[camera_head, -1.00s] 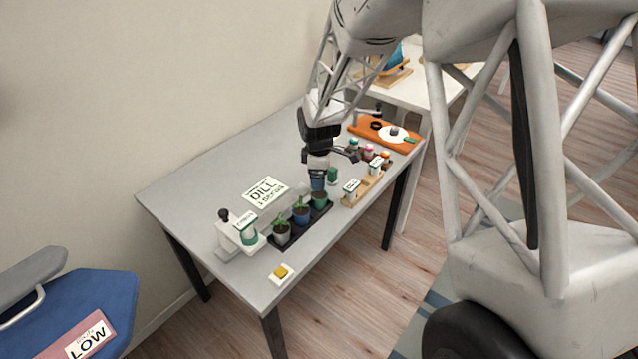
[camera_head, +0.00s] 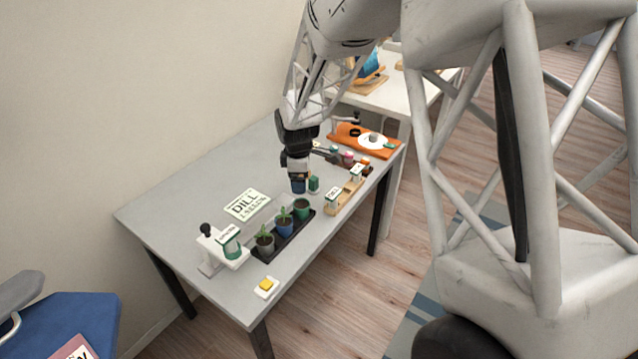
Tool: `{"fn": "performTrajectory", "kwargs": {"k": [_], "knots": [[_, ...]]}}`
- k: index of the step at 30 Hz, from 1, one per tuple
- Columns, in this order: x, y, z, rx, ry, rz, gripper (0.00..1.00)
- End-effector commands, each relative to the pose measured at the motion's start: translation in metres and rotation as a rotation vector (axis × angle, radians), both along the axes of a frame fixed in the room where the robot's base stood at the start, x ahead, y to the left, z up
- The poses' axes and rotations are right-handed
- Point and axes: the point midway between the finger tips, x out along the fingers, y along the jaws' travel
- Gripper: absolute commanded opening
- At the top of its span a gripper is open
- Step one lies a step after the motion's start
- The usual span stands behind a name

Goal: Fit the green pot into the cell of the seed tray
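The black seed tray (camera_head: 284,246) lies near the front edge of the grey table. A grey pot (camera_head: 264,243) and a blue pot (camera_head: 285,227), both with seedlings, stand in its left and middle cells. The green pot (camera_head: 302,208) is at its right end; I cannot tell whether it is fully seated. My gripper (camera_head: 298,182) points down just above and behind the green pot, apart from it. A small dark blue shape (camera_head: 298,187) shows at its fingertips; I cannot tell whether it is held. The fingers are too small to read.
A small green item (camera_head: 313,184) stands close right of my gripper. A wooden rack (camera_head: 345,198) with labelled packets is further right. A white stand with a green-labelled container (camera_head: 222,248), a DILL card (camera_head: 247,204) and a yellow-topped block (camera_head: 266,287) are leftward. An orange board (camera_head: 365,141) lies behind.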

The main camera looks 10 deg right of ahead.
Motion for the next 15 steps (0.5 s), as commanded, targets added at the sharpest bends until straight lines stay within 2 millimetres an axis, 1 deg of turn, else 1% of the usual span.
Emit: {"fn": "performTrajectory", "kwargs": {"k": [5, 8, 11, 15], "knots": [[-0.001, -0.001, 0.003, 0.001, -0.001, -0.007, 0.81], [-0.006, -0.003, 0.009, 0.002, -0.006, -0.026, 0.81], [-0.014, -0.007, 0.021, 0.005, -0.011, -0.063, 0.81], [-0.033, -0.016, 0.046, 0.012, -0.023, -0.143, 0.81]]}}
